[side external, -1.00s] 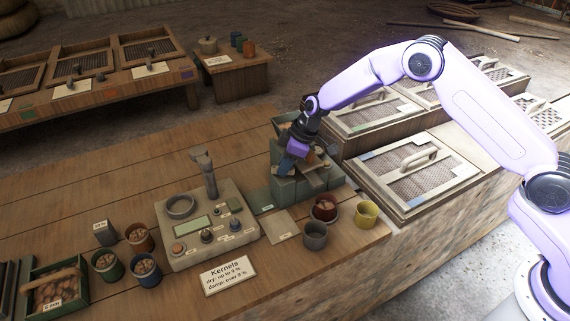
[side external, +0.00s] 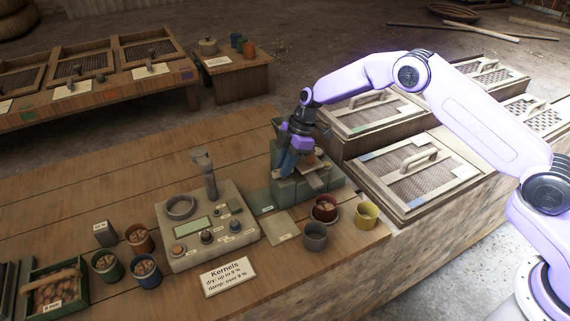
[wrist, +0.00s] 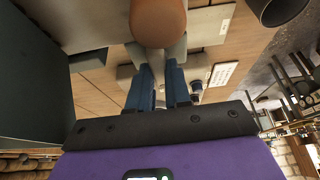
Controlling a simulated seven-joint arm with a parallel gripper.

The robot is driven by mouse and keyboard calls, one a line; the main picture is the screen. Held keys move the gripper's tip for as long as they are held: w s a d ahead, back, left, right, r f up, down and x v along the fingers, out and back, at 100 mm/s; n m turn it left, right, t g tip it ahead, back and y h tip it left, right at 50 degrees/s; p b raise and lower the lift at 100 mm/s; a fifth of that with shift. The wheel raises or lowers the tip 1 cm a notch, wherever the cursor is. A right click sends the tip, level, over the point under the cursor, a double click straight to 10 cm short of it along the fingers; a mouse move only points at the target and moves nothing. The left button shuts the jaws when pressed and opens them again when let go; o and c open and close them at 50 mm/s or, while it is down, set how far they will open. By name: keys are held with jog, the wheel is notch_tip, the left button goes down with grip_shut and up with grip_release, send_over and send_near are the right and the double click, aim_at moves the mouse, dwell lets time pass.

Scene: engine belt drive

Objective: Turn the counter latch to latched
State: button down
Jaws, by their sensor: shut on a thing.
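My gripper (side external: 292,160) is at the green counter machine (side external: 285,190) on the wooden bench, reaching down at its upper part. In the wrist view, my blue fingers (wrist: 158,60) are close together at a rounded brown knob (wrist: 158,20). I take this knob to be the handle of the counter latch, and the fingers are shut on it. The fingers and wrist hide most of the latch in the side view, so its exact turn cannot be read.
A grey console (side external: 208,225) with a post stands left of the machine. A red cup (side external: 325,209), a yellow cup (side external: 366,214) and a grey cup (side external: 315,236) stand in front. Lidded mesh trays (side external: 412,172) lie to the right. Open bench lies behind the console.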

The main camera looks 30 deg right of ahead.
jog(key=shift+d, duration=0.1)
jog(key=c, duration=1.1)
grip_release()
jog(key=shift+o, duration=0.2)
jog(key=v, duration=1.7)
jog(key=shift+r, duration=0.2)
